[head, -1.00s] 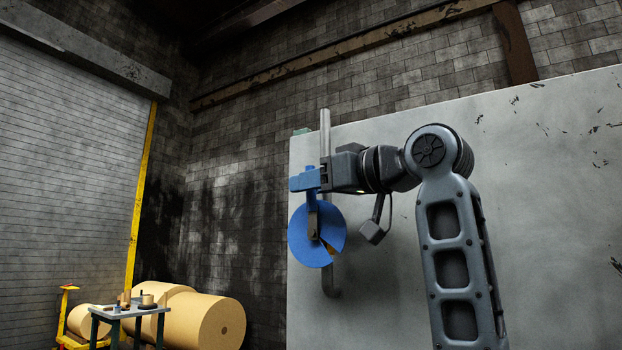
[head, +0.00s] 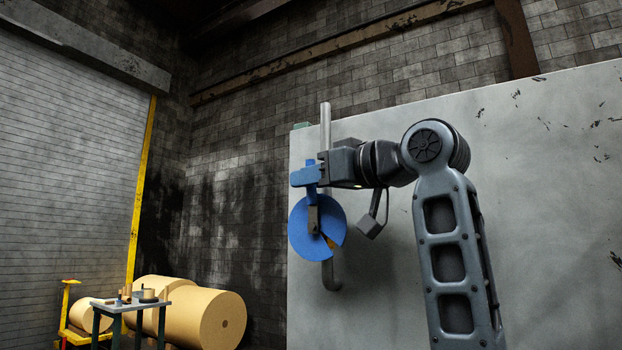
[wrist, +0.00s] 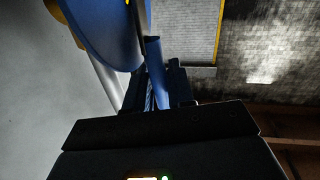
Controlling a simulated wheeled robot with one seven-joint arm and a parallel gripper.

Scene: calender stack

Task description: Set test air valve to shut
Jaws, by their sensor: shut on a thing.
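The test air valve shows in the head view as a blue round plate (head: 304,228) with a wedge-shaped gap at its lower right, beside a grey vertical pipe (head: 326,125). My gripper (head: 321,172) reaches in from the right and is shut on this handle. In the wrist view the blue handle (wrist: 154,65) runs up from between the jaws of my gripper (wrist: 160,88). The blue plate (wrist: 105,28) is at upper left there, close to the jaws. My gripper hides part of the handle.
A large grey panel (head: 550,180) stands behind the valve and my arm. At lower left are a small table (head: 133,305) with small items, large tan rolls (head: 205,312) and a yellow cart (head: 68,310). The space left of the valve is clear.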

